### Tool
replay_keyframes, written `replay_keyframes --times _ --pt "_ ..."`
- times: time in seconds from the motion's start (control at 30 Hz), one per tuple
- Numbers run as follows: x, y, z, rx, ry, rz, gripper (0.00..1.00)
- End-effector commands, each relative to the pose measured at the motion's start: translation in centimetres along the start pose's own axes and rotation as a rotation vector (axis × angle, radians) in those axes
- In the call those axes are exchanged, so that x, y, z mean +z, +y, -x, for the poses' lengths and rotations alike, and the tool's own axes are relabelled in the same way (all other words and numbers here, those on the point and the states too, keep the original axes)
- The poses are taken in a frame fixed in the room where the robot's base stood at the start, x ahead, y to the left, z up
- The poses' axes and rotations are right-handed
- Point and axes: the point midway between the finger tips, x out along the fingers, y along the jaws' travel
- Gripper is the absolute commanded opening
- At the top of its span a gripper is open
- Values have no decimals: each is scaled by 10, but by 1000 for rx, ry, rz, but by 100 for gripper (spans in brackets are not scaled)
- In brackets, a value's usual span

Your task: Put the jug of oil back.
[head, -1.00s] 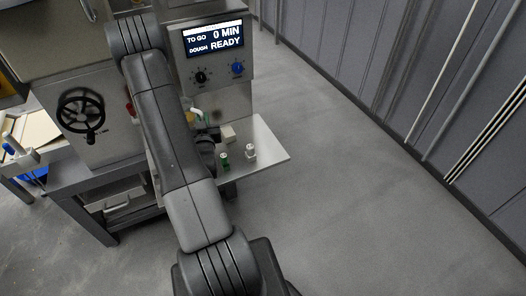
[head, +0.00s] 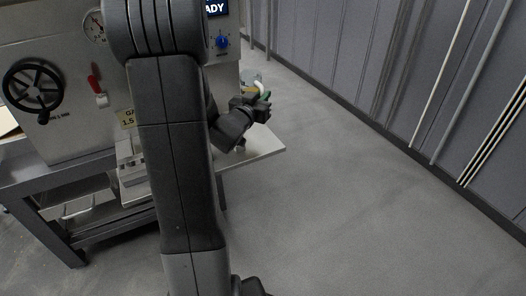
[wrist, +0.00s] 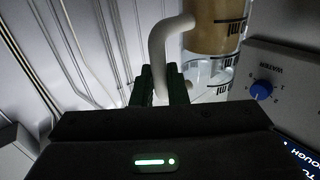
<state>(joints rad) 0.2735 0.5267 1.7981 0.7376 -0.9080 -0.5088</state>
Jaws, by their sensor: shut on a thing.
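The jug of oil (wrist: 216,35) is a clear cylinder with black measuring marks, amber liquid in one part and a pale handle (wrist: 157,50). The wrist view shows the scene upside down. My gripper (wrist: 160,82) is shut on the handle, its dark green-tinged fingers on either side of it. In the head view my gripper (head: 262,105) is at the machine's right side, above the shelf (head: 262,148). The jug (head: 252,77) shows only partly there, behind my gripper. Its base is out of view.
The machine's panel has a blue water knob (wrist: 261,90), close beside the jug in the wrist view. A handwheel (head: 34,90) and a red lever (head: 94,84) are on the machine's front. The floor (head: 350,215) right of the shelf is clear, up to the panelled wall (head: 350,60).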

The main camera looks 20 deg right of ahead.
Motion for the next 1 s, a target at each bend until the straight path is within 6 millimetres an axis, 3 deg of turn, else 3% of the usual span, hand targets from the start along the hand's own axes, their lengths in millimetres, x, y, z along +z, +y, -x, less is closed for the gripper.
replay_keyframes --times 0.03,0.13,0.37,0.67,1.0 --pt "9 10 -2 20 6 -4 0" --pt "9 24 -4 45 5 -3 0" --pt "10 37 -5 68 1 1 0" --pt "61 37 -5 67 -1 4 0" --pt "101 37 -5 67 0 3 0"
